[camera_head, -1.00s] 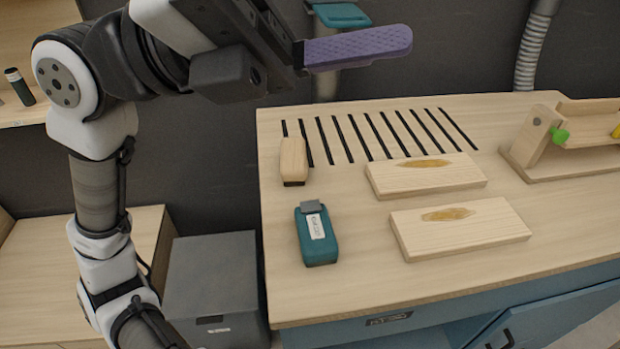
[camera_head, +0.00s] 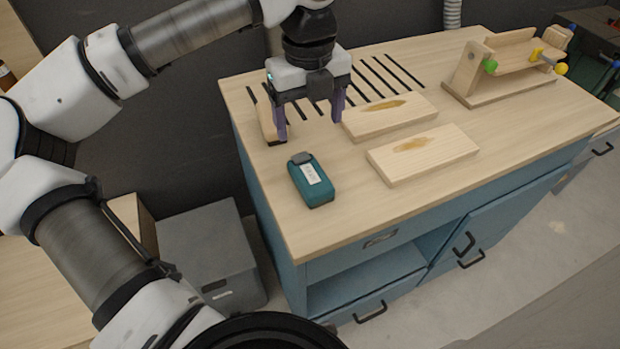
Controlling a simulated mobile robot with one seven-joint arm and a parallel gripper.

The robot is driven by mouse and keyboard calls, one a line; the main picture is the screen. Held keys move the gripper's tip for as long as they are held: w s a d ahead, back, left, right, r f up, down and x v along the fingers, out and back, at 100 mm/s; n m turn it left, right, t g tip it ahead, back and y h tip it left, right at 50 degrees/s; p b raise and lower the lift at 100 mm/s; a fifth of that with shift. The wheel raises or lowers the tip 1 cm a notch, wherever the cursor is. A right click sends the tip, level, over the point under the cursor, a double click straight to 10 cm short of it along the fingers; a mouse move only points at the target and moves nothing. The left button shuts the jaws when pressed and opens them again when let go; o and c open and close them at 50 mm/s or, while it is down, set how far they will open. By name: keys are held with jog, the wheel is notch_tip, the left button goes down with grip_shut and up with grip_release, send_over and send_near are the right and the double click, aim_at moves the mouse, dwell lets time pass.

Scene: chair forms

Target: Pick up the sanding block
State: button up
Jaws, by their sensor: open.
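The sanding block appears to be the small pale wooden block (camera_head: 265,122) with a dark underside, near the table's left edge. My gripper (camera_head: 309,115) points down over the table, its two purple fingers spread wide with nothing between them. In the picture the left finger overlaps the right side of the wooden block; I cannot tell whether they touch. The block's right part is hidden behind this finger. A teal block-shaped thing (camera_head: 318,188) with a grey top end and a white label lies nearer the front, below my gripper in the picture.
Two flat boards with brown patches, one behind (camera_head: 415,112) and one in front (camera_head: 440,158), lie to the right. A wooden jig (camera_head: 490,88) with green and yellow knobs stands farther right. Dark slots (camera_head: 385,72) cross the table's (camera_head: 350,215) back. The front strip is bare.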

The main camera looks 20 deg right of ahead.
jog(key=p, duration=0.1)
send_over(310, 173)
notch_tip(310, 173, down, 8)
jog(key=shift+w+r, duration=0.1)
jog(key=shift+w, duration=0.05)
jog(key=shift+s+f+p, duration=0.15)
jog(key=shift+f+p, duration=0.5)
jog(key=shift+f, duration=0.85)
jog(key=shift+s+f+p, duration=0.1)
jog(key=shift+f+p, duration=0.55)
jog(key=shift+f, duration=0.85)
jog(key=shift+c, duration=0.2)
jog(key=c, duration=1.1)
jog(key=shift+o, duration=0.2)
jog(key=shift+r, duration=0.1)
notch_tip(310, 173, up, 20)
jog(key=b, duration=0.3)
